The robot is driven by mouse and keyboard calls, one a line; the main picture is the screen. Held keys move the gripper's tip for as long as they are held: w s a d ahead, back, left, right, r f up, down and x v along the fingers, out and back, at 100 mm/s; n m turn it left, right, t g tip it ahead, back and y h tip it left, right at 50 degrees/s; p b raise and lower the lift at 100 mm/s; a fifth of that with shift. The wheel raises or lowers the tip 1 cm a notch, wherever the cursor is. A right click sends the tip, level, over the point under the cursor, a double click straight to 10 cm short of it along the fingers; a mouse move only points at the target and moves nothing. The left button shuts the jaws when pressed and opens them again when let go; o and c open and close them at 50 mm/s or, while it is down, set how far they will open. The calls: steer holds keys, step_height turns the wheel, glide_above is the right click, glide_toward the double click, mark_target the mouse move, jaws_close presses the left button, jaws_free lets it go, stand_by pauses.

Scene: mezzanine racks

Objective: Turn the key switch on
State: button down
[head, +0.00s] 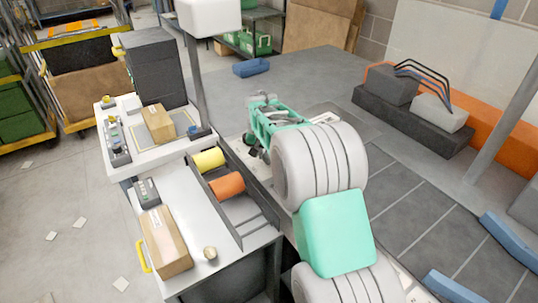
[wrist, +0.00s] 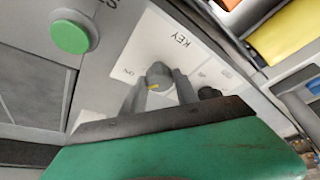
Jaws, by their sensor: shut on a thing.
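The key switch (wrist: 157,74) is a round grey knob with a short yellow mark, on a white plate lettered KEY (wrist: 182,40). A small ON label shows left of the knob in the wrist view; the lettering on its right is too small to read surely. My gripper (wrist: 161,84) is shut on the knob, one finger on each side of it. In the head view my gripper (head: 252,148) is low beside the bench, and the key switch is hidden there. I cannot tell exactly which label the yellow mark points to.
A green push button (wrist: 70,36) sits on the panel left of the switch. A grey tray holds a yellow roll (head: 209,160) and an orange roll (head: 227,185) left of my gripper. Cardboard boxes (head: 165,242) stand on the white bench.

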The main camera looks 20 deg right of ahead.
steer(key=shift+m, duration=0.4)
steer(key=c, duration=0.9)
jaws_free()
steer(key=shift+c, duration=0.2)
steer(key=v, duration=0.8)
steer(key=shift+w+b, duration=0.2)
steer(key=shift+b, duration=0.1)
steer(key=shift+a, duration=0.1)
